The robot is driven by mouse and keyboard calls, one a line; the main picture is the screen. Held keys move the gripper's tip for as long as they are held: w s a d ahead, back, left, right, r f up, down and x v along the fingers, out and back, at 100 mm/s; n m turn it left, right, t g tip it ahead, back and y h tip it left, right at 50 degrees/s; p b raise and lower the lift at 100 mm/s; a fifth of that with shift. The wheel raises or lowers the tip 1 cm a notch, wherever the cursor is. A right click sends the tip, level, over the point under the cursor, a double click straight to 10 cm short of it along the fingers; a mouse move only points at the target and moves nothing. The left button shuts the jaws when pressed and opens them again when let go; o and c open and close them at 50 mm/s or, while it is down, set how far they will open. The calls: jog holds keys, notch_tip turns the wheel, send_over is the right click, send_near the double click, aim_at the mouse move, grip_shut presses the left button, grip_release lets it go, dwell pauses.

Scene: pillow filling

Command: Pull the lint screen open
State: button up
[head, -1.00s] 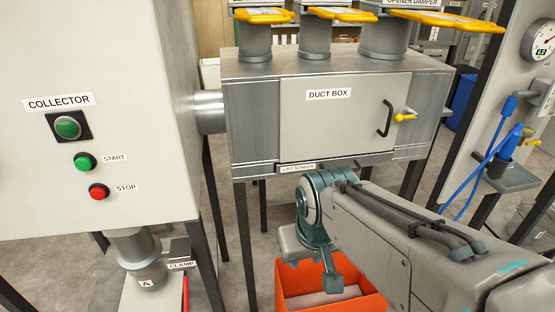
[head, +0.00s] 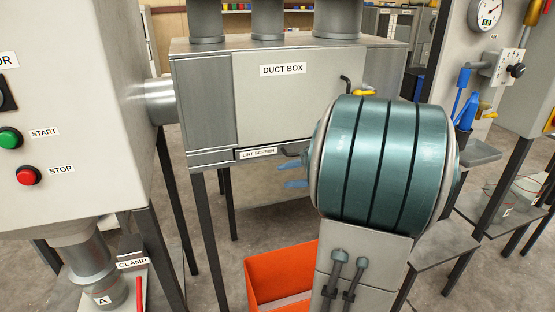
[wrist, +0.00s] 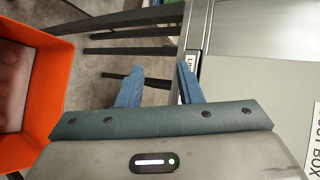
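The lint screen (head: 240,155) is a narrow labelled front along the bottom edge of the duct box (head: 220,100). It looks flush with the box. A small dark handle (head: 292,152) sits at the right of its label, partly hidden by my arm. My gripper (head: 282,176) has blue fingers just below and in front of that handle. In the wrist view my gripper (wrist: 160,67) is open with nothing visible between the fingers. Its right finger overlaps the lint screen label (wrist: 188,80). I cannot tell whether a finger touches the handle.
An orange bin (head: 270,275) stands on the floor below; it is at the left in the wrist view (wrist: 45,85). The collector cabinet (head: 70,130) is at the left. A panel with a gauge (head: 487,14) stands at the right. Table legs are under the duct box.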

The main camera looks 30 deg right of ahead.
jog(key=s+d+f+m+t+h+b, duration=0.15)
jog(key=d+m+t+h, duration=0.3)
jog(key=d, duration=1.15)
jog(key=shift+n+y, duration=0.25)
jog(key=shift+y, duration=0.2)
jog(key=x, duration=1.3)
jog(key=shift+w+a+r, duration=0.15)
jog(key=shift+a+r, duration=0.15)
jog(key=shift+r, duration=0.05)
grip_shut()
jog(key=shift+d, duration=0.1)
